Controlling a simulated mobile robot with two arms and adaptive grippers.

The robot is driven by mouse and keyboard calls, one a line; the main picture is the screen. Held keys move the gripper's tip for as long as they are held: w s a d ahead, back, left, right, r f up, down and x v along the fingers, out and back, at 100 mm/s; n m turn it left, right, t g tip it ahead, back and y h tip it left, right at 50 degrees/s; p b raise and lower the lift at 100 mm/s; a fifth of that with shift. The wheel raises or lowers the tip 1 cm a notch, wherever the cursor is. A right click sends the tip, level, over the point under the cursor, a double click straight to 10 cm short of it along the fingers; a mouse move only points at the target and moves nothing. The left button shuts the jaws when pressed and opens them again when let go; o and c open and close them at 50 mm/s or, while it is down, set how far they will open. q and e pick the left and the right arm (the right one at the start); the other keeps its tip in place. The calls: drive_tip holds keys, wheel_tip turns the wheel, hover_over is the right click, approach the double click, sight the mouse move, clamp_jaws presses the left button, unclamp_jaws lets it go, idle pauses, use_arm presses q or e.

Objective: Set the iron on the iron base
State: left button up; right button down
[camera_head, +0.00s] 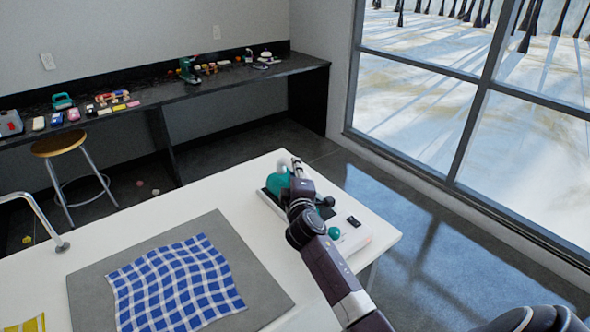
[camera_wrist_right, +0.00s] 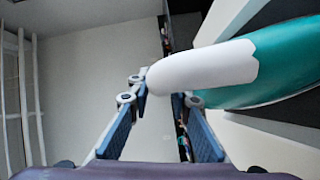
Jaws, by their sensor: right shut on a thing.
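The teal iron (camera_head: 277,183) is at the far right part of the white table, partly hidden behind my right gripper (camera_head: 297,172). The iron base (camera_head: 352,236) is white, with a teal knob, a dark switch and a dark plate at its left end. The iron is over that dark plate; I cannot tell whether it touches it. In the right wrist view, the iron (camera_wrist_right: 285,65) shows teal with a white part running to the fingertips of my right gripper (camera_wrist_right: 165,95). That gripper is shut on the iron. My left gripper is not in view.
A blue checked cloth (camera_head: 175,284) lies on a grey mat (camera_head: 248,275) at the table's left. A curved metal pipe (camera_head: 45,218) stands at the left edge. A stool (camera_head: 60,146) and a dark counter (camera_head: 160,95) with small items are behind. Bare table lies between mat and base.

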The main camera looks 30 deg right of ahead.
drive_tip(key=c, duration=2)
unclamp_jaws()
drive_tip(key=shift+r, duration=0.1)
drive_tip(key=shift+c, duration=0.2)
drive_tip(key=shift+s+f, duration=0.1)
drive_tip(key=shift+f, duration=0.2)
drive_tip(key=shift+p+v, duration=0.5)
drive_tip(key=shift+v, duration=1)
drive_tip(key=p+v, duration=0.1)
drive_tip(key=v, duration=0.7)
drive_tip(key=shift+r, duration=0.1)
